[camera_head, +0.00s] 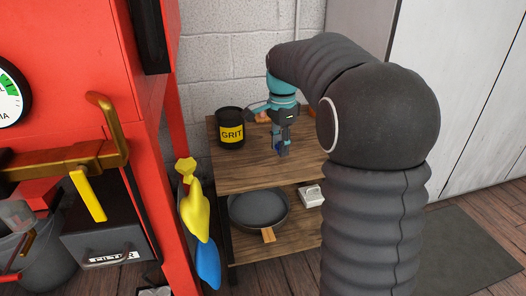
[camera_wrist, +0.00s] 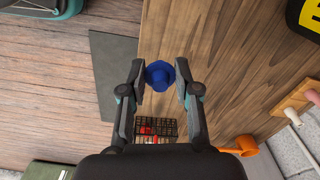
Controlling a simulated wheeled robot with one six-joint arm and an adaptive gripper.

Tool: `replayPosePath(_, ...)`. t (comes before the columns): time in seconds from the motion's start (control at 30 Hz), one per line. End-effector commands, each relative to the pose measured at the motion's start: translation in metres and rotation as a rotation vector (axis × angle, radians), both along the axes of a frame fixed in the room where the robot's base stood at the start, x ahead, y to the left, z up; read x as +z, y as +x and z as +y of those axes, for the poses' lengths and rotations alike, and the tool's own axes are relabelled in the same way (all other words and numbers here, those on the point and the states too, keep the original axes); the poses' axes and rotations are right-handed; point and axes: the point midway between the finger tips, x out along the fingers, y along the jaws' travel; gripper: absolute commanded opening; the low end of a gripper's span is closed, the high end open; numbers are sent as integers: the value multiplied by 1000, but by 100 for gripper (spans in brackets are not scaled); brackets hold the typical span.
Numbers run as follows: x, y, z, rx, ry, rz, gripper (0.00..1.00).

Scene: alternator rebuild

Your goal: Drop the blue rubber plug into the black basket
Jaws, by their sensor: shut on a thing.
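My gripper (camera_wrist: 160,75) has its two fingers either side of the blue rubber plug (camera_wrist: 160,74) in the wrist view and is shut on it. The plug is over the wooden top; its height above it is hard to tell. In the head view my gripper (camera_head: 281,152) points down over the upper shelf, and a bit of blue shows between its fingers. A dark gridded container (camera_wrist: 162,126) with red bits lies below the plug in the wrist view, and I cannot tell for certain that it is the black basket. In the head view no basket is clearly visible; my arm hides the shelf's right side.
A black GRIT tub (camera_head: 231,128) stands at the shelf's back left. An orange item (camera_wrist: 246,146) and pale handles (camera_wrist: 294,112) lie at the wrist view's right. A dark pan (camera_head: 258,210) and a white box (camera_head: 311,195) are on the lower shelf. A red machine (camera_head: 60,60) stands left.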

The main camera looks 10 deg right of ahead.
Motion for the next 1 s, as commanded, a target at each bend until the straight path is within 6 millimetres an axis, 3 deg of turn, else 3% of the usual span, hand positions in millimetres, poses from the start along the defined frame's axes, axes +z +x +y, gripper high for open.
replayPosePath(0.1, 16, -9, -23, -4, 0, -2, 13)
replayPosePath(0.33, 32, -19, -49, -2, 0, -1, 13)
replayPosePath(1.0, 60, -22, -55, 1, 0, 0, 13)
